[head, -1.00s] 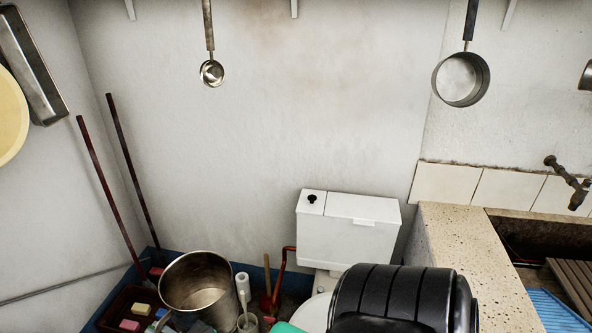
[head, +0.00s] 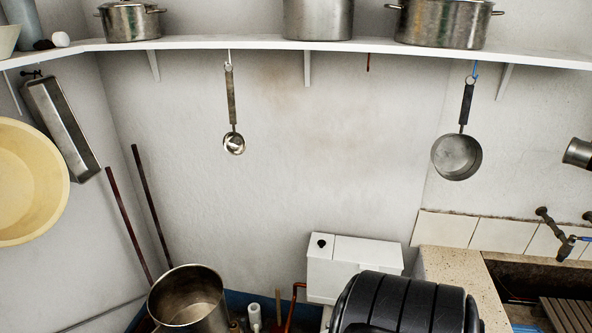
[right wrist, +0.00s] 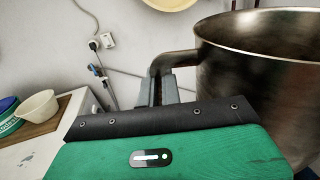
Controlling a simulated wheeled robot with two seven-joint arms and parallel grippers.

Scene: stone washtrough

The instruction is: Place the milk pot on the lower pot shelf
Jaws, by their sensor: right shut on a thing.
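The milk pot, a large steel pot (head: 188,302), is at the lower left of the head view, upright with its open mouth up. In the right wrist view the pot (right wrist: 262,75) fills the right side. My right gripper (right wrist: 160,88) is shut on its side handle (right wrist: 176,60). This gripper is out of sight in the head view, and the pot's bottom is cut off there. A white wall shelf (head: 225,44) runs across the top of the head view; I cannot tell if another shelf is above. My left gripper is not in view.
The shelf bears a lidded pot (head: 130,20), a tall pot (head: 318,18) and a wide pot (head: 443,22), with gaps between. Below hang a ladle (head: 232,105) and a saucepan (head: 458,155). A yellow basin (head: 30,180) hangs left; a white cistern (head: 350,262) stands below.

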